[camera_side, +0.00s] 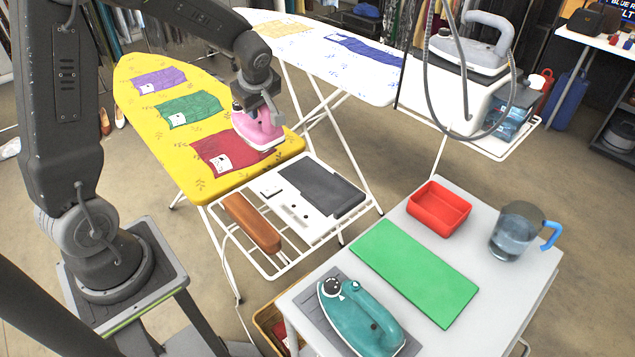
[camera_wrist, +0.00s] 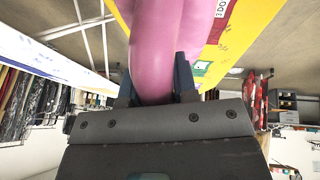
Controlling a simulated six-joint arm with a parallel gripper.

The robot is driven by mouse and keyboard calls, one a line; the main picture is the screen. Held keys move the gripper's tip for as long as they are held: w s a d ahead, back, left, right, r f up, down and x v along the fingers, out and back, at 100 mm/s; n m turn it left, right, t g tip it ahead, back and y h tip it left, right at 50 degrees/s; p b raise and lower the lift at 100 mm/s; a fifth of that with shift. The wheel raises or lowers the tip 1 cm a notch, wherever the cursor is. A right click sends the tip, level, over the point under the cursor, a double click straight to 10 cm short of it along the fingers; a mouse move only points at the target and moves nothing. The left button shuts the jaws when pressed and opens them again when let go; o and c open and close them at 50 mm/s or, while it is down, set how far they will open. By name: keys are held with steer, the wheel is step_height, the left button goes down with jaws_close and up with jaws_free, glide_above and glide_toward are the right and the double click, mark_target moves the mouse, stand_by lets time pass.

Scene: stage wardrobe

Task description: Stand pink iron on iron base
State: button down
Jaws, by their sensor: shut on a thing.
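The pink iron (camera_side: 257,129) is over the front end of the yellow ironing board, at the right edge of a red cloth. I cannot tell whether its soleplate touches the board. My gripper (camera_side: 262,100) is above the iron and shut on its handle. The iron base (camera_side: 318,188), a white plate with a dark grey pad and small controls, lies on the wire rack, right of and below the iron. It is empty.
The yellow board (camera_side: 150,72) carries purple, green and red cloths. A brown wooden block (camera_side: 252,222) lies on the rack (camera_side: 290,262) beside the base. The grey table (camera_side: 455,318) holds a teal iron (camera_side: 362,318), green mat (camera_side: 414,272), red tray (camera_side: 438,209) and water jug (camera_side: 514,232).

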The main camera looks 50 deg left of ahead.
steer(key=shift+w+d+f, duration=1.2)
steer(key=shift+d+f, duration=0.55)
steer(key=shift+d, duration=1.05)
steer(key=shift+w+d+f, duration=1.25)
steer(key=shift+d+f, duration=0.5)
steer(key=shift+d, duration=1.1)
steer(key=shift+w+d+f, duration=1.2)
steer(key=shift+d+f, duration=0.55)
steer(key=shift+d, duration=1.05)
steer(key=shift+f, duration=0.1)
steer(key=c, duration=0.9)
jaws_free()
steer(key=v, duration=1.2)
steer(key=shift+r, duration=0.25)
